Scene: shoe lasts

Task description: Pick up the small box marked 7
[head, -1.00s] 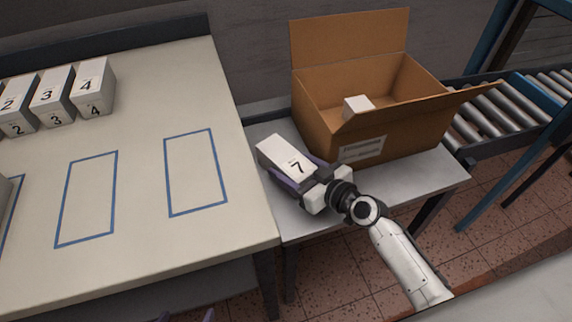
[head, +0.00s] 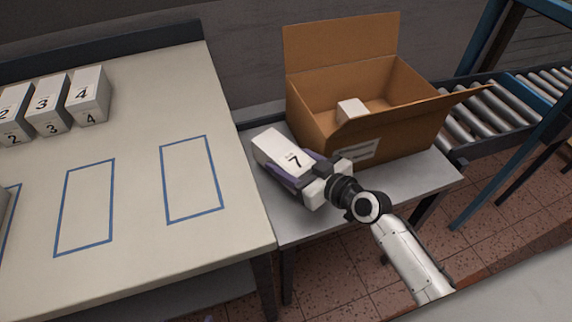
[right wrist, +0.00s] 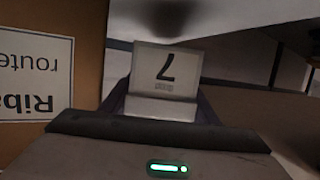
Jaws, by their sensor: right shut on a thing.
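The small white box marked 7 (head: 283,152) is in my right gripper (head: 290,172), over the grey side table left of the cardboard box. The gripper's purple fingers are shut on it. In the right wrist view the box marked 7 (right wrist: 166,72) sits between the fingers (right wrist: 162,105), its number upside down. I cannot tell whether its underside touches the table. My left gripper does not show.
An open cardboard box (head: 400,140) with a white box (head: 351,110) inside stands on the side table (head: 300,222). The white table (head: 130,130) at left has blue outlines (head: 190,178) and boxes marked 2, 3 and 4 (head: 88,95). A roller conveyor (head: 495,110) is behind.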

